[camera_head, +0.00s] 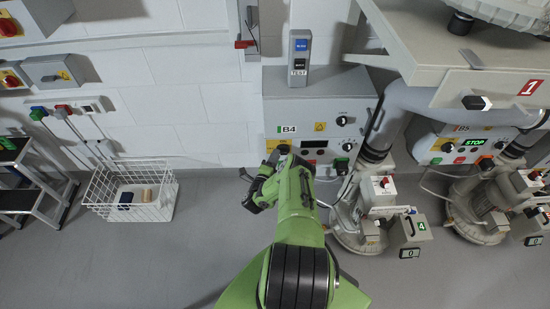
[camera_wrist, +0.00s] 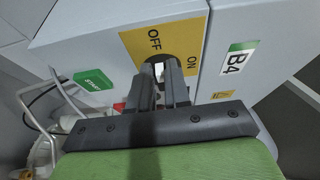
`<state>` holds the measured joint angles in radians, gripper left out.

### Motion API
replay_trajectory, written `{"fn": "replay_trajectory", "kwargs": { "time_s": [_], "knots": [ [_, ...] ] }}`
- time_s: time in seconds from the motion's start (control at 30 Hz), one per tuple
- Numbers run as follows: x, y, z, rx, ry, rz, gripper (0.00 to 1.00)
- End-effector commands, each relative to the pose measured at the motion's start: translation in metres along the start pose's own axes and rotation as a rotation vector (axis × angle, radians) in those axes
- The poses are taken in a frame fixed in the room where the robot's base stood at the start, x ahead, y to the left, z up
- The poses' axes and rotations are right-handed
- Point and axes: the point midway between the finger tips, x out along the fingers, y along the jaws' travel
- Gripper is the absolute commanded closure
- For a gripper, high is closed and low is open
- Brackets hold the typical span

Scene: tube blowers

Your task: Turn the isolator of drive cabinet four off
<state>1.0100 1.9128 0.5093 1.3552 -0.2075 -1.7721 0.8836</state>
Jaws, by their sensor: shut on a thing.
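The grey drive cabinet labelled B4 (camera_head: 325,100) stands mid-picture in the head view, and its front shows close up in the wrist view (camera_wrist: 85,45). Its isolator has a yellow plate (camera_wrist: 195,40) printed OFF and ON. My gripper (camera_wrist: 162,78) points at the middle of this plate. Its dark fingers are close together, shut on the isolator handle. The fingers hide most of the handle, so I cannot tell which word it points to. In the head view my green arm reaches the cabinet's lower left and covers the isolator there.
A green START button (camera_wrist: 95,82) sits left of the yellow plate. A white wire basket (camera_head: 130,190) stands on the floor at left.

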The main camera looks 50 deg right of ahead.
Motion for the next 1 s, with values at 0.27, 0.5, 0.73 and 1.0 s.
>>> {"fn": "replay_trajectory", "kwargs": {
  "time_s": [0.27, 0.5, 0.73, 1.0],
  "knots": [
    [-0.0007, 0.0010, 0.0008, -0.011, -0.003, -0.001, 1.00],
    [-0.0008, 0.0010, 0.0008, -0.011, -0.003, 0.000, 0.72],
    [-0.0004, 0.0006, 0.0004, -0.009, -0.002, -0.001, 0.57],
    [0.0050, 0.0015, 0.0018, -0.008, -0.004, -0.003, 0.57]
  ]
}}
